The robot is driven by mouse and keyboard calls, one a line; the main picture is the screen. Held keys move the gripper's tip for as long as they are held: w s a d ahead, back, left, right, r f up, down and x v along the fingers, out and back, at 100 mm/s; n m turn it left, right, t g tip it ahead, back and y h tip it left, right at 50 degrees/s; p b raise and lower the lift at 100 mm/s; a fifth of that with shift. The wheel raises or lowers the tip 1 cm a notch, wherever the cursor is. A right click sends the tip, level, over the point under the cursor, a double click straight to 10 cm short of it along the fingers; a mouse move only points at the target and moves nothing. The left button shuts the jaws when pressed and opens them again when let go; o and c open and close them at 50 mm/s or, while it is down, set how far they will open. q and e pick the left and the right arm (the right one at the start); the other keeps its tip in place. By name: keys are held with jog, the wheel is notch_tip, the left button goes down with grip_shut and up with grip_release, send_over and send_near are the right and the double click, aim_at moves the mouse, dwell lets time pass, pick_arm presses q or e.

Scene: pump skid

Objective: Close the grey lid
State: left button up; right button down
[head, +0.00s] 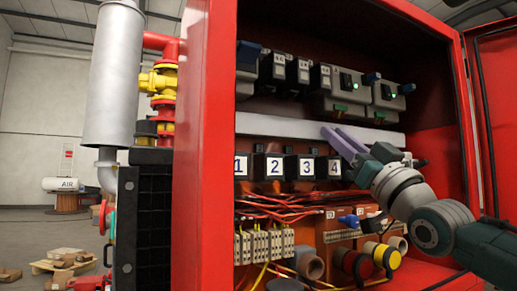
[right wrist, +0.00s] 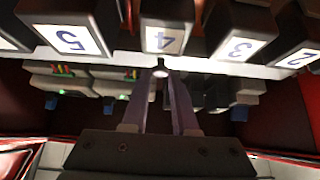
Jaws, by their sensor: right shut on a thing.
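The long light-grey strip (head: 278,125) running across the inside of the red cabinet looks like the grey lid. It lies between the upper row of devices and the numbered black blocks. It also shows in the right wrist view (right wrist: 218,70), where the scene is upside down. My right gripper (head: 330,133) reaches in from the right, its purple fingers at the strip above block 4. In the right wrist view its fingertips (right wrist: 161,72) close on a small pale round part at the strip, which looks like its knob. The fingers hide part of the strip. My left gripper is not in view.
Numbered black blocks (head: 270,165) sit just below the strip, and devices with green lights (head: 350,85) sit above. Wires and terminals (head: 262,245) fill the lower cabinet. The red cabinet's left wall (head: 205,150) and open right door (head: 495,120) bound the space.

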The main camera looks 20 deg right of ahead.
jog(key=c, duration=0.7)
grip_release()
jog(key=shift+f, duration=0.1)
jog(key=b+v, duration=0.2)
jog(key=v, duration=0.7)
jog(key=shift+s+f, duration=0.2)
jog(key=shift+s, duration=0.15)
